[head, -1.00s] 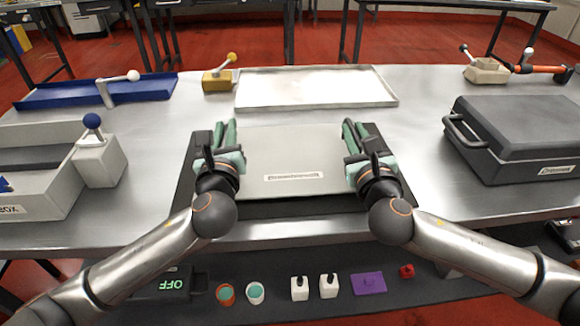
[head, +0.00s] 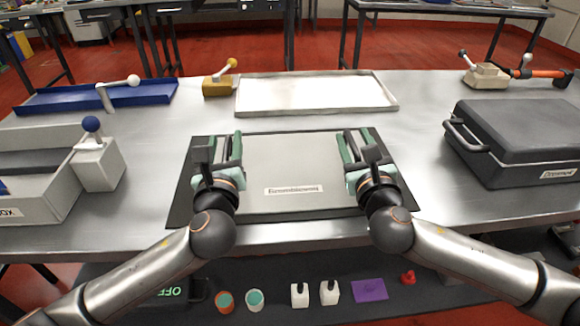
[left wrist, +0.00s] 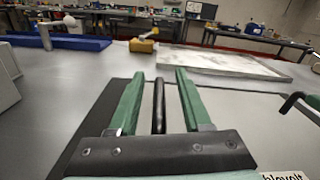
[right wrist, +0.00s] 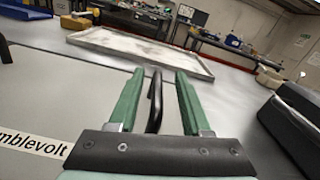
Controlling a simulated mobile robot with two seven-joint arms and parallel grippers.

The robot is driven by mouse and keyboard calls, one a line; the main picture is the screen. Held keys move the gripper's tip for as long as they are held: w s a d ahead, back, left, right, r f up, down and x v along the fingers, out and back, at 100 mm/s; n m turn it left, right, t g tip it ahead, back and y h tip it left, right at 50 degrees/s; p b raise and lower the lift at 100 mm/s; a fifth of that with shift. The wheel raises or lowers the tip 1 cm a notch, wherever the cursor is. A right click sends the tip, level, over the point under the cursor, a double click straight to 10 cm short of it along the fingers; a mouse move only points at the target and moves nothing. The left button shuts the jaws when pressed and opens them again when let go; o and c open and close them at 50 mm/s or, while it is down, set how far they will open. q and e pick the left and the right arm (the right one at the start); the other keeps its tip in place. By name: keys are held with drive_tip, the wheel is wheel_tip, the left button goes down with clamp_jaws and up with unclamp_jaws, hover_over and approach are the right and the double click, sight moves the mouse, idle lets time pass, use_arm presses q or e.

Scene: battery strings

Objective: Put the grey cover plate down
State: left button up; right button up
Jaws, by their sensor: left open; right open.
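The grey cover plate (head: 288,160) lies flat on a black mat (head: 182,205) in the middle of the table. It has a white label near its front edge and a black bar handle on its left and right sides. My left gripper (head: 230,140) is open at the left side, with the left handle (left wrist: 159,108) between its green fingers and a gap on either side. My right gripper (head: 355,137) is open at the right side, with the right handle (right wrist: 154,102) between its fingers.
A shallow whitish tray (head: 315,92) lies behind the plate. A dark grey case (head: 520,130) with a handle stands at right. A grey box (head: 35,190) and a lever block (head: 98,165) stand at left, with a blue tray (head: 70,98) behind. Small items sit on a lower shelf.

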use_arm(q)
drive_tip(key=s, duration=0.3)
drive_tip(key=s+d, duration=0.1)
drive_tip(key=s, duration=0.5)
drive_tip(key=shift+s+d, duration=0.15)
drive_tip(key=shift+s, duration=0.35)
use_arm(e)
drive_tip(key=shift+s, duration=0.2)
drive_tip(key=s, duration=0.4)
drive_tip(key=s+d, duration=0.1)
drive_tip(key=s, duration=0.6)
drive_tip(key=shift+s+d, duration=0.3)
